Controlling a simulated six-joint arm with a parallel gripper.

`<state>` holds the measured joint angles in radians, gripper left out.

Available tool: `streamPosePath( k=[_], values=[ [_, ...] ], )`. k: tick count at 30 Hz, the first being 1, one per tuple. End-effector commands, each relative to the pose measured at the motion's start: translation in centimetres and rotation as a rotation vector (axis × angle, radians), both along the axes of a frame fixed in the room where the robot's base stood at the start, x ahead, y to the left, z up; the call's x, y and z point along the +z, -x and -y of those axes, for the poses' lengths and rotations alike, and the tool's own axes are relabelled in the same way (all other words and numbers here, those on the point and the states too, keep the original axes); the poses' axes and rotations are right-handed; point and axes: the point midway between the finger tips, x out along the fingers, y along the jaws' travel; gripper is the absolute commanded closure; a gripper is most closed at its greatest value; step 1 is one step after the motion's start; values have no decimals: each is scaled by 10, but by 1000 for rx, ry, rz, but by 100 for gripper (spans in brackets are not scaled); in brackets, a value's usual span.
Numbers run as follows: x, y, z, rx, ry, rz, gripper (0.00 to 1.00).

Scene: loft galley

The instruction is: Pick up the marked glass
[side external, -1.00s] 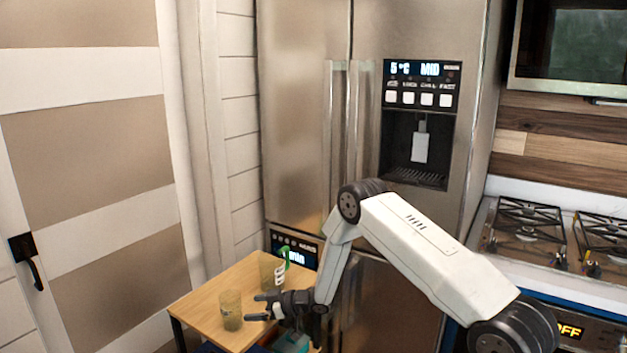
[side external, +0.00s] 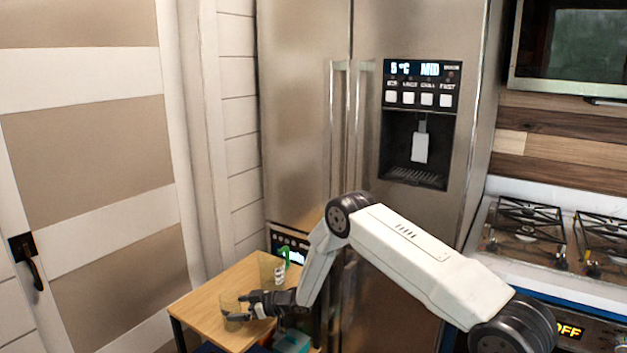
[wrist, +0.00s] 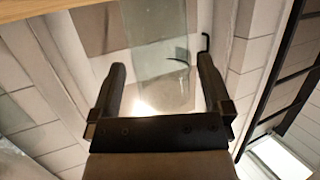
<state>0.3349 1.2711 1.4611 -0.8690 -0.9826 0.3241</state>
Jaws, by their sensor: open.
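A pale, see-through yellowish glass (side external: 229,302) stands upright on the small wooden table, near its left edge. My gripper (side external: 246,306) is open at this glass and partly covers it from the right in the side view. In the wrist view a clear glass (wrist: 160,55) shows between the two spread fingers of my gripper (wrist: 160,80). I cannot tell whether either finger touches it. A second similar glass (side external: 267,270) stands farther back on the table. I cannot make out a clear mark on the front glass.
A green and white item (side external: 284,263) is right beside the back glass. The wooden table (side external: 205,302) has bare room at its left and back. The steel fridge (side external: 300,150) rises close behind it. A teal item (side external: 292,342) is low at the table's front right.

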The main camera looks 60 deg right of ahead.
Motion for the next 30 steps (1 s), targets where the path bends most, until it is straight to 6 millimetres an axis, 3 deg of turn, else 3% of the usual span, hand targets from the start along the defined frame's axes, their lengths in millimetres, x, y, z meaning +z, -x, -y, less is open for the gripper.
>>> streamPosePath(
  k=[10,27,28,30],
  values=[
    [-7,-24,-11,0,1,-1,0],
    [-8,-26,-11,0,0,-1,0],
    [-8,-26,-11,0,0,-1,6],
    [-8,-26,-11,0,0,-1,29]
  ],
)
